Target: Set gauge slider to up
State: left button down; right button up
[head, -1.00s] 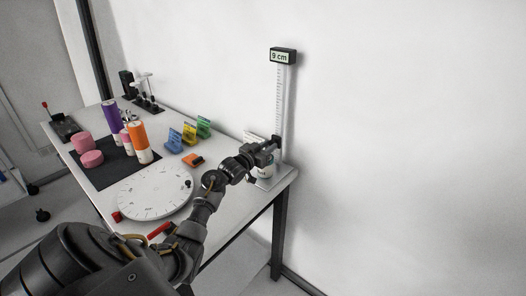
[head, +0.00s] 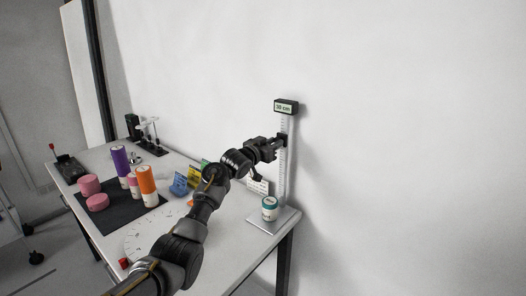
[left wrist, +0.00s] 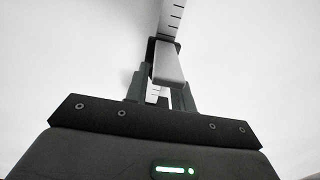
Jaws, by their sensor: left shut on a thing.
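The gauge is an upright white ruler (head: 283,178) with a dark display box (head: 286,106) at its top. The display's small digits look like 38 cm. The dark slider (head: 282,140) sits on the upper part of the ruler, well above the base plate (head: 285,221). My left gripper (head: 274,145) is shut on the slider from the left. In the left wrist view the slider's light grey tab (left wrist: 169,66) lies between the fingers, with the ruler (left wrist: 172,18) passing behind. The right gripper is not in view.
Orange and purple cylinders (head: 147,186) and pink blocks (head: 98,202) stand on a black mat. Wall close behind the gauge.

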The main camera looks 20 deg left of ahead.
pick_arm(q)
jog(key=shift+r, duration=0.45)
jog(key=c, duration=1.5)
grip_release()
jog(key=o, duration=0.3)
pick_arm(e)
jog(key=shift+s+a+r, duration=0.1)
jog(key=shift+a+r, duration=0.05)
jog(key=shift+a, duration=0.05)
pick_arm(q)
jog(key=shift+f, duration=0.2)
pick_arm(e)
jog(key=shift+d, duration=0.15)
